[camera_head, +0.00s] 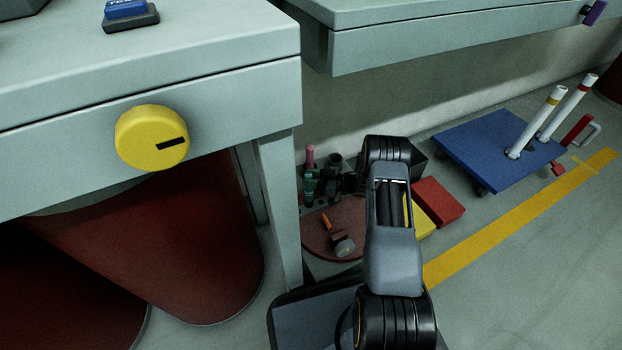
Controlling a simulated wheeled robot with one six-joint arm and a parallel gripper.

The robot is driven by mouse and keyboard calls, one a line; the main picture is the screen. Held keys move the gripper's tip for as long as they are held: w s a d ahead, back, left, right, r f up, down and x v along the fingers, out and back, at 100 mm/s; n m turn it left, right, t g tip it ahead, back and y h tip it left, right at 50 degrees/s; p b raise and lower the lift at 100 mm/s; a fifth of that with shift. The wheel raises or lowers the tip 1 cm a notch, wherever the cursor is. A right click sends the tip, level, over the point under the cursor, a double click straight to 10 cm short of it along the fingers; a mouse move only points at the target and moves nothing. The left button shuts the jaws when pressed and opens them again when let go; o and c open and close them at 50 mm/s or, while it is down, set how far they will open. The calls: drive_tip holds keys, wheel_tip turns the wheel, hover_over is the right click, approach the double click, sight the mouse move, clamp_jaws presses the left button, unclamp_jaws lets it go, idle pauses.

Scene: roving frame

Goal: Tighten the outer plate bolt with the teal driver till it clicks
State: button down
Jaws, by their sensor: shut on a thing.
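My arm reaches away from me to the low area beside the bench leg. My gripper (322,186) is small and dark there, partly hidden behind my own wrist. It is shut on the teal driver (309,184), whose teal handle shows at the gripper's left end. The driver's tip and what it touches are too small and dark to make out. I cannot pick out the outer plate bolt or the plate.
A pink-handled tool (310,154) stands close behind the driver. A round brown surface (318,243) holds an orange-handled tool (327,224). Red (440,199) and yellow (420,218) boxes lie right of my arm. The bench leg (280,205) is close left. A blue cart (490,145) stands farther right.

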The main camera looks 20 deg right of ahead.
drive_tip(key=shift+f, duration=0.9)
drive_tip(key=shift+t, duration=0.3)
idle(0.4)
drive_tip(key=shift+w+n+g+b, duration=0.1)
drive_tip(key=shift+n+g+b, duration=0.35)
drive_tip(key=shift+g, duration=0.35)
drive_tip(key=shift+r, duration=0.2)
drive_tip(key=shift+r+p, duration=1.85)
drive_tip(key=shift+r, duration=0.5)
